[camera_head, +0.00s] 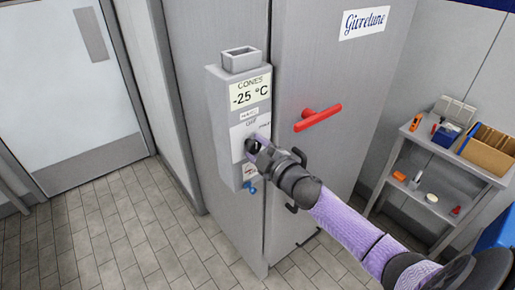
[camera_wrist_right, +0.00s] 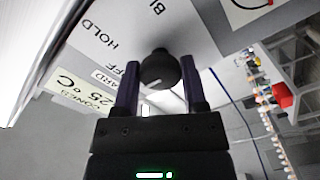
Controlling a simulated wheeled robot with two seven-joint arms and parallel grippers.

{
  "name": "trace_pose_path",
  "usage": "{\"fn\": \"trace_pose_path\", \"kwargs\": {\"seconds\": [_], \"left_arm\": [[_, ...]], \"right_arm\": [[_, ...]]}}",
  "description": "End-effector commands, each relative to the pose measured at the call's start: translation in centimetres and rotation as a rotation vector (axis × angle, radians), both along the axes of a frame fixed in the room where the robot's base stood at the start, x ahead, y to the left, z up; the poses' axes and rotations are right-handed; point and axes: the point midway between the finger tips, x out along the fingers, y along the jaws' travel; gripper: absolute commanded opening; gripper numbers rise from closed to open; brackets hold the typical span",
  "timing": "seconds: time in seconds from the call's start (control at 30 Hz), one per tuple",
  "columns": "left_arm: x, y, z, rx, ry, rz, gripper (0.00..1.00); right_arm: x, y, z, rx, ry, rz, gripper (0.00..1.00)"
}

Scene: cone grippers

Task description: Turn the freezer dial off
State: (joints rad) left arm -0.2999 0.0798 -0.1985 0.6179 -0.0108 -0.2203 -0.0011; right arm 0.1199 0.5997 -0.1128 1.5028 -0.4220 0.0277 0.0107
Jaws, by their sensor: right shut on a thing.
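The freezer dial (camera_wrist_right: 158,68) is a round black knob with a short white mark, between my right gripper's fingers in the right wrist view. In the head view my right gripper (camera_head: 251,147) covers most of it. The gripper is shut on the dial. The dial sits on a grey control box (camera_head: 221,135) on the freezer (camera_head: 215,42). Labels around it include OFF and HOLD; I cannot tell surely which one the mark points at. The display (camera_head: 250,92) above reads CONES -25 °C. My left gripper is not in view.
A red handle (camera_head: 318,117) sticks out from the freezer door, right of the box and above my right arm. A shelf (camera_head: 470,163) with boxes and small items stands at right. The tiled floor (camera_head: 130,235) at left is clear.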

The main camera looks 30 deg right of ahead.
Motion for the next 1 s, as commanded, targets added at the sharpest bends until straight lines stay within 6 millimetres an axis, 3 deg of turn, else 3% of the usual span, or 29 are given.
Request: {"fn": "trace_pose_path", "kwargs": {"seconds": [0.63, 0.67, 0.7, 0.8, 1.0], "left_arm": [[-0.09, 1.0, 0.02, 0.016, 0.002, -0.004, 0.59], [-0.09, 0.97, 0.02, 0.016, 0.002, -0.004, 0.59], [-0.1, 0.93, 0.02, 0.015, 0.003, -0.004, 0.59], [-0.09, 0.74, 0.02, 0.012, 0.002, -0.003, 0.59], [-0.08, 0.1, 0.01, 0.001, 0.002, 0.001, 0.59]], "right_arm": [[-0.01, 0.0, -0.04, -0.047, -0.003, 0.001, 0.0], [-0.01, 0.0, -0.04, -0.047, -0.003, 0.001, 0.59], [-0.01, 0.0, -0.04, -0.046, -0.003, 0.001, 0.68], [-0.01, 0.01, -0.03, -0.046, -0.003, 0.001, 0.89], [0.0, 0.0, -0.01, -0.046, -0.004, 0.0, 0.89]]}}
